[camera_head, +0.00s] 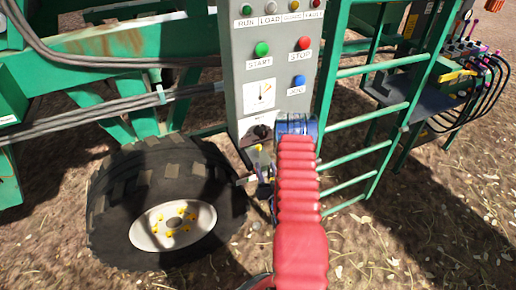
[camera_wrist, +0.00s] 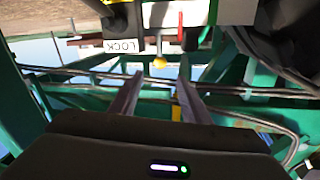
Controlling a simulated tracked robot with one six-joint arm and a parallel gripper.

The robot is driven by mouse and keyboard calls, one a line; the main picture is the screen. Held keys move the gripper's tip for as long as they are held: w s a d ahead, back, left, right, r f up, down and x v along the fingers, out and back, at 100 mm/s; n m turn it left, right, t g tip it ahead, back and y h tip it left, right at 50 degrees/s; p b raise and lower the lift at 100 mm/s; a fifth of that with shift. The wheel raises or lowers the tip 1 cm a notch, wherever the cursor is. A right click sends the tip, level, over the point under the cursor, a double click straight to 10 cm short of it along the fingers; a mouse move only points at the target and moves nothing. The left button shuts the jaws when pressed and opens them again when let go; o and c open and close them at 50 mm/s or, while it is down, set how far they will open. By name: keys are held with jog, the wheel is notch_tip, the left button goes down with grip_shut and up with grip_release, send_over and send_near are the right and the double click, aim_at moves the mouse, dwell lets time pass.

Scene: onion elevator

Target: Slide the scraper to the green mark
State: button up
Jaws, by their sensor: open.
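My gripper (camera_wrist: 160,76) is open in the wrist view, with its two pale fingers spread and nothing between their tips. A small yellow knob (camera_wrist: 160,62) shows just beyond the fingertips, near a white label reading LOCK (camera_wrist: 118,46). I cannot tell whether the gripper touches the knob. In the head view, my red arm reaches to the lower part of the grey control panel (camera_head: 274,75) and hides most of the gripper. I cannot make out the scraper or a green mark for certain in either view.
A large black tyre (camera_head: 110,205) with a white hub stands left of my arm. A green ladder (camera_head: 385,115) rises at the right. Farther right is a bank of levers with black hoses (camera_head: 492,75). Green beams and cables (camera_wrist: 70,85) cross the wrist view. Bare ground lies in front.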

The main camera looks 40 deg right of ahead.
aim_at(260, 150)
jog(key=x, duration=1.3)
jog(key=shift+w, duration=0.1)
jog(key=shift+c, duration=0.4)
grip_shut()
